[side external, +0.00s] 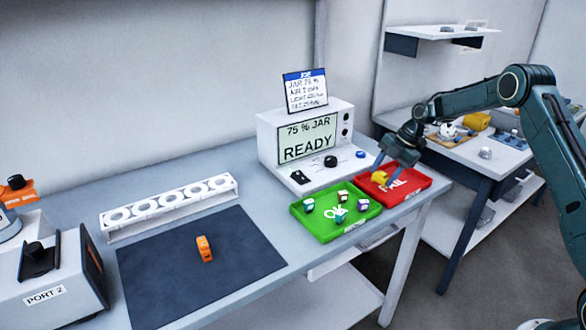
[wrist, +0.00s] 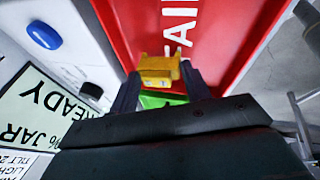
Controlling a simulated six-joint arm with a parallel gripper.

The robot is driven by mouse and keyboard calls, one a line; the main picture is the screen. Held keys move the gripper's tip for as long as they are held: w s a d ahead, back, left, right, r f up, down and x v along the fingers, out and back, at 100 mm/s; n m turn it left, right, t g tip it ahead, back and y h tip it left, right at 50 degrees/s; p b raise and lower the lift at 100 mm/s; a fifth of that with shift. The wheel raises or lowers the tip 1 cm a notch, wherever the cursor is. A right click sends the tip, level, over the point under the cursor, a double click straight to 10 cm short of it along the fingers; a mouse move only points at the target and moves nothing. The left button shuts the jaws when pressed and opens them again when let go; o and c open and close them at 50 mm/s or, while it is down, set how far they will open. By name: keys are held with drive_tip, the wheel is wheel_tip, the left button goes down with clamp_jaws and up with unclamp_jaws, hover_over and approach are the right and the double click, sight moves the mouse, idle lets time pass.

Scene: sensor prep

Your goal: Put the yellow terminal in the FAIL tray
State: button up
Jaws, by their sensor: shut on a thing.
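The yellow terminal (side external: 380,178) is held between the fingers of my gripper (side external: 386,172), over the left part of the red FAIL tray (side external: 415,190). In the wrist view the terminal (wrist: 160,72) sits between the two dark fingertips of my gripper (wrist: 160,82), with the red tray floor (wrist: 135,30) and part of the word FAIL behind it. My gripper is shut on the terminal. I cannot tell whether the terminal touches the tray floor.
The green OK tray (side external: 308,228) with several small parts stands beside the red tray. The READY display box (side external: 305,140) stands close behind the trays. An orange part (side external: 204,249) lies on the dark mat (side external: 165,285). A white rack (side external: 170,207) stands behind the mat.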

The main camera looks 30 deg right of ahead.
drive_tip(key=shift+f, duration=0.25)
drive_tip(key=o, duration=1)
drive_tip(key=shift+c, duration=0.2)
drive_tip(key=v, duration=1.2)
drive_tip(key=shift+a+r, duration=0.1)
drive_tip(key=shift+r, duration=0.1)
